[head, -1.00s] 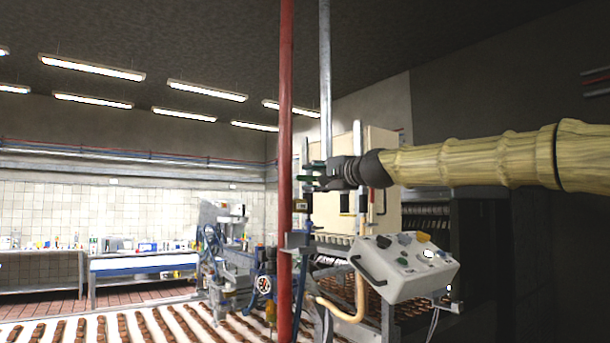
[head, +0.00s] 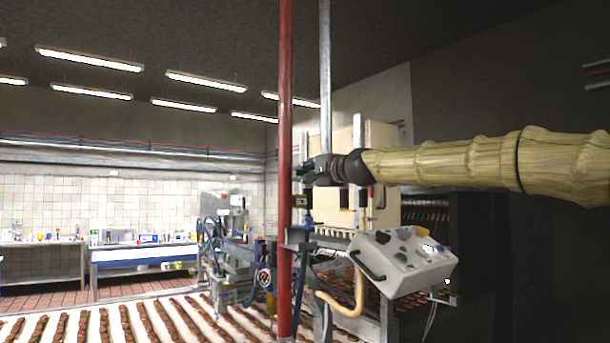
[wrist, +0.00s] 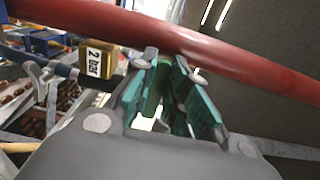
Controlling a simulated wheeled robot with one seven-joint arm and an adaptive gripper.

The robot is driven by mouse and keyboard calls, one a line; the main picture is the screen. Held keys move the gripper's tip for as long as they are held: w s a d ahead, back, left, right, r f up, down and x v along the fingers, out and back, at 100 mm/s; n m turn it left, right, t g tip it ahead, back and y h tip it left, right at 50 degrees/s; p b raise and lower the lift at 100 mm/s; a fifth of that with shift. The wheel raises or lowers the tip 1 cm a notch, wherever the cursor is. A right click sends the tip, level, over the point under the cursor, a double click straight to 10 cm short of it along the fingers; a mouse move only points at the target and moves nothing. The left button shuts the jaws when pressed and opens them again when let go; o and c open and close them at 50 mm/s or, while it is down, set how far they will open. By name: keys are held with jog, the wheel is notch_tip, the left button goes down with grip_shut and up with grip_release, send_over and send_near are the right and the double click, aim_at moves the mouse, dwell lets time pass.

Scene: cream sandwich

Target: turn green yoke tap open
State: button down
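My gripper (wrist: 167,56) has teal-green fingers that show in the middle of the wrist view, pointing at the red pipe. The fingertips are close together, with a narrow space between them. In the head view my gripper (head: 304,171) is beside the red pipe, on its right, above a small yellow-framed box. I cannot pick out the green yoke tap for certain: darker green surfaces between the fingers may be the tap or the finger pads. Whether the fingers hold anything is hidden.
The red pipe (head: 285,110) runs upright near my fingers and crosses the wrist view (wrist: 225,50). A "2 bar" box (wrist: 98,60) is left of the fingers. A grey pipe (head: 325,80) stands behind. A white control box (head: 400,262) is lower right, and a conveyor with chocolate-brown pieces lies below.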

aim_at(311, 190)
dwell(0.3)
jog(key=f+n+b, duration=0.1)
jog(key=n, duration=0.2)
jog(key=d+f+n+b, duration=0.1)
jog(key=n+b, duration=0.1)
jog(key=n, duration=0.1)
jog(key=w+f+n+b, duration=0.1)
jog(key=n+b, duration=0.1)
jog(key=n, duration=0.1)
jog(key=shift+d+f+n, duration=0.3)
jog(key=shift+f, duration=0.05)
jog(key=shift+w+d+f+n+b, duration=0.1)
jog(key=shift+w+d+n, duration=0.3)
jog(key=shift+n, duration=1)
jog(key=shift+w+d+f+n+b, duration=0.2)
jog(key=shift+d+n, duration=0.3)
jog(key=shift+n, duration=0.9)
jog(key=shift+w+d+f+n, duration=0.1)
jog(key=shift+w+d+n, duration=0.35)
jog(key=shift+n, duration=0.95)
jog(key=c, duration=1.5)
grip_release()
jog(key=shift+o, duration=0.6)
jog(key=shift+f, duration=0.15)
